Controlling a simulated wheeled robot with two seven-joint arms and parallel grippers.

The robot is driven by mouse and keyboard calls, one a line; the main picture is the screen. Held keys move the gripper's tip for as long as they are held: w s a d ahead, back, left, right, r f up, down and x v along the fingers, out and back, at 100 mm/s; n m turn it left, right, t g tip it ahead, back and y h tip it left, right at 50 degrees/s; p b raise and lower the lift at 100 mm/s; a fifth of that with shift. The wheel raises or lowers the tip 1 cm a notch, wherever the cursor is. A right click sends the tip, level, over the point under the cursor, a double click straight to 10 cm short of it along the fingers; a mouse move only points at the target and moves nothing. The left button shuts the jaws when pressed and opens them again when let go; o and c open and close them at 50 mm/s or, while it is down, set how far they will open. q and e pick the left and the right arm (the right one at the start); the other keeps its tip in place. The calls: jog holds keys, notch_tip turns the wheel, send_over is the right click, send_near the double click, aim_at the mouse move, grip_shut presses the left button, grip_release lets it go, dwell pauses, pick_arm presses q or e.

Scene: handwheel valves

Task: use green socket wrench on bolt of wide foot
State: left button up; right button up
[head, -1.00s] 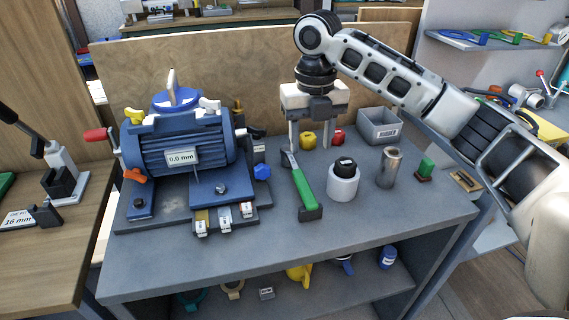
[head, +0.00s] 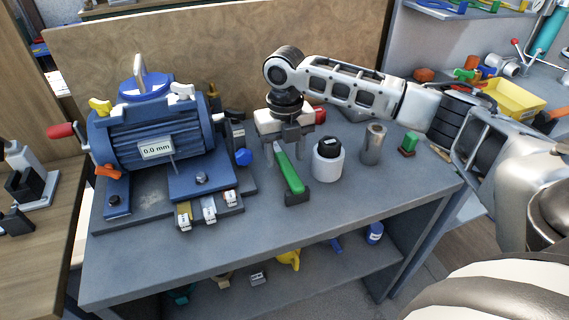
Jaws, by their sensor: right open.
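The green socket wrench (head: 290,174) lies on the grey workbench right of the blue motor, its green handle towards the front edge and its far end partly hidden under my right gripper. My right gripper (head: 286,151) is open, pointing down over the far part of the wrench; I cannot tell whether its fingers touch it. The blue motor (head: 158,135) stands on a dark base plate. Its wide front foot (head: 212,187) carries a bolt (head: 201,177); a narrower foot (head: 117,190) with another bolt is at its left. My left gripper is not in view.
Right of the wrench stand a white cylinder with a black top (head: 328,162), a metal cylinder (head: 373,146) and a green block (head: 408,143). Labelled shims (head: 209,209) lie before the wide foot. The bench front is clear. A lower shelf holds small items.

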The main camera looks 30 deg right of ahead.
aim_at(285, 160)
notch_tip(285, 160, down, 4)
jog(key=shift+f, duration=0.15)
grip_shut()
notch_tip(285, 160, up, 10)
jog(key=shift+a+r, duration=0.1)
dwell(0.5)
jog(key=c, duration=0.9)
grip_release()
grip_shut()
